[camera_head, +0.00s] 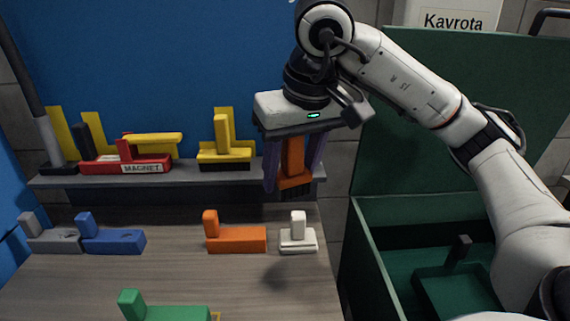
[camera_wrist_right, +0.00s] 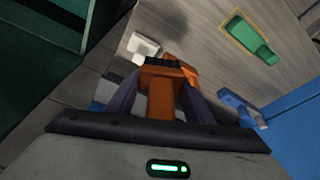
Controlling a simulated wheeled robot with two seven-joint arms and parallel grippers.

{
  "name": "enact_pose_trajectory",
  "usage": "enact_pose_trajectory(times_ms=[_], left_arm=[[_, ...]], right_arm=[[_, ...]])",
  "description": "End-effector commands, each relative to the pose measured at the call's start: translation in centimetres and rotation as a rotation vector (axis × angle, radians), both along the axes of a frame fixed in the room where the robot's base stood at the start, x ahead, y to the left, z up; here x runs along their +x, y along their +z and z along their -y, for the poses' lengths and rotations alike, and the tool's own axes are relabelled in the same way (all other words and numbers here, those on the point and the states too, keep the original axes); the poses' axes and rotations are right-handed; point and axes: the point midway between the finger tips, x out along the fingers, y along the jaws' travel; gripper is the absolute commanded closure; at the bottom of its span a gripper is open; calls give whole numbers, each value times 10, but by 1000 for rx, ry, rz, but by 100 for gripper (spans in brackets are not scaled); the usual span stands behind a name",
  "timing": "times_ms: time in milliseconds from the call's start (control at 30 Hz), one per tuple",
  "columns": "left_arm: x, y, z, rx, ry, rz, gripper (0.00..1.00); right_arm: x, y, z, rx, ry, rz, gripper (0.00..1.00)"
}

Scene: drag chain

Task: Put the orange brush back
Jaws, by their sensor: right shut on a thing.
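The orange brush (camera_head: 292,158) hangs upright in my right gripper (camera_head: 293,182), handle up and dark bristles down. It appears in front of or over the right end of the grey shelf (camera_head: 110,180); I cannot tell whether it touches the shelf. The purple fingers are shut on its handle. The right wrist view shows the brush (camera_wrist_right: 160,105) between the fingers, with the bristles at the far end. My left gripper is not in view.
On the shelf stand a yellow brush (camera_head: 225,152) and a red magnet tool (camera_head: 125,163). Orange (camera_head: 237,239), white (camera_head: 298,240), blue (camera_head: 115,242), grey (camera_head: 55,241) and green (camera_head: 178,313) handled blocks sit on the wooden table. A green open box (camera_head: 375,255) stands at right.

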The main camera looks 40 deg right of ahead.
Motion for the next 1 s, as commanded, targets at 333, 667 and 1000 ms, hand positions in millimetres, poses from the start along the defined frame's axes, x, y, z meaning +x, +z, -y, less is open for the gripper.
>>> enact_pose_trajectory(times_ms=[333, 667, 1000], left_arm=[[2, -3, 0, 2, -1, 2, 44], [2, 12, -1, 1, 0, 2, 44], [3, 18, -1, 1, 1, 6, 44]], right_arm=[[48, 7, 50, 11, -18, -5, 75], [114, 11, 106, 10, -18, -3, 75], [147, -10, 135, 3, -13, -6, 75]])
